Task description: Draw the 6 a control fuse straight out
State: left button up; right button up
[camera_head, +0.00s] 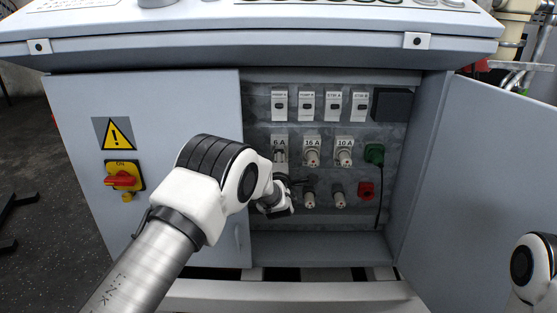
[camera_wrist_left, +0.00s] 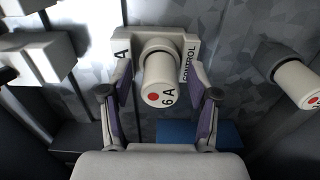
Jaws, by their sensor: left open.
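The 6 A control fuse (camera_wrist_left: 160,96) is a white cylinder with a red dot on its end, seated in a pale holder marked CONTROL (camera_wrist_left: 188,52) in the left wrist view. In the head view the holder labelled 6 A (camera_head: 279,142) is at the left of the fuse row, and my left arm and gripper partly hide what is below it. My left gripper (camera_wrist_left: 161,88) is open, with one finger on each side of the fuse and a visible gap at both sides. It also shows in the head view (camera_head: 284,189). My right gripper is out of view.
The 16 A fuse (camera_head: 312,158) and 10 A fuse (camera_head: 344,158) stand to the right. Two more fuses are below, beside a red socket (camera_head: 366,190). A green plug (camera_head: 374,153) has a hanging cable. The open cabinet door (camera_head: 480,180) bounds the right.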

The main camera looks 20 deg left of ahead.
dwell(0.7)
pick_arm(q)
grip_shut()
jog(key=shift+s, duration=0.1)
jog(key=shift+p+v, duration=0.8)
jog(key=shift+v, duration=2.1)
